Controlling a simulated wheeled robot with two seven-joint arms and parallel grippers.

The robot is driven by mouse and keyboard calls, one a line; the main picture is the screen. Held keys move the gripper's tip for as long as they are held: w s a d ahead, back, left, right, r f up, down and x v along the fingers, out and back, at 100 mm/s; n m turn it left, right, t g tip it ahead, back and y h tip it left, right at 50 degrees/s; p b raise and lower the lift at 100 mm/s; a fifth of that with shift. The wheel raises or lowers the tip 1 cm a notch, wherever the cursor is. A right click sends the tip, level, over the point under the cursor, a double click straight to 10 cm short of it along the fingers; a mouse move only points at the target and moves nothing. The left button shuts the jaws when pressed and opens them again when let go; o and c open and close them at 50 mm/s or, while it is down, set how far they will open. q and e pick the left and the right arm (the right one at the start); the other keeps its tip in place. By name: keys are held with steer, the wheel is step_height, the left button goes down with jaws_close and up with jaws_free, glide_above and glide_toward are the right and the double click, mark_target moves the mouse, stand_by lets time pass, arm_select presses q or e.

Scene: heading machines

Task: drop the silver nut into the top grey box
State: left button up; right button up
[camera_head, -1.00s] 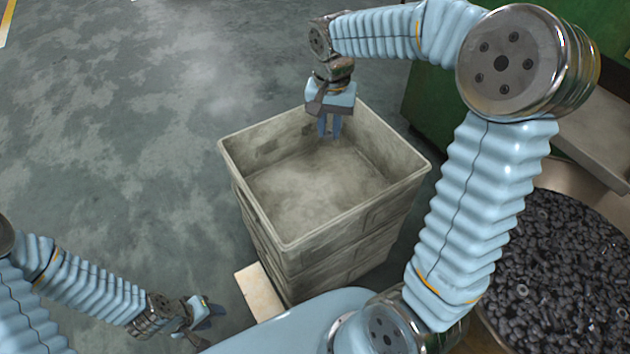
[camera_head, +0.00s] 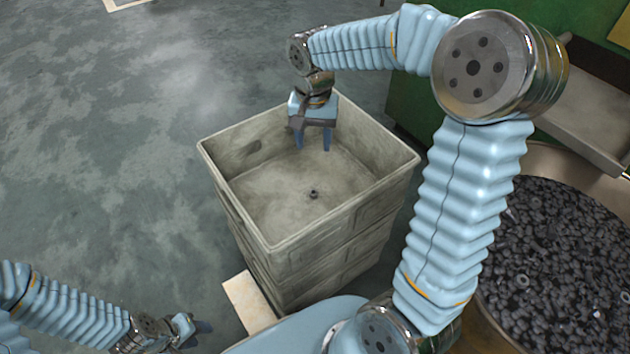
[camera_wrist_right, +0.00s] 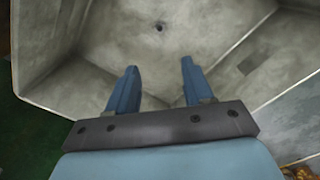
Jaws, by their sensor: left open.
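The top grey box (camera_head: 297,243) is the uppermost of a stack in the middle of the head view. A small nut (camera_head: 314,195) lies on its floor, looking dark at this size; it also shows as a small dark spot in the right wrist view (camera_wrist_right: 159,27). My right gripper (camera_head: 313,145) hangs inside the box near its back wall. Its fingers are apart with nothing between them, as the right wrist view also shows (camera_wrist_right: 155,85). My left gripper (camera_head: 200,333) is open and empty at the lower left, outside the box.
A large round bin (camera_head: 560,270) full of dark nuts stands at the right. A green machine with a grey metal chute (camera_head: 590,105) is at the upper right. A pale board (camera_head: 248,300) lies beside the stack. The floor (camera_head: 110,150) at the left is clear.

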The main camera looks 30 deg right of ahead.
step_height(320, 180, up, 14)
steer(key=p, duration=0.2)
stand_by(0.4)
steer(key=shift+f, duration=0.1)
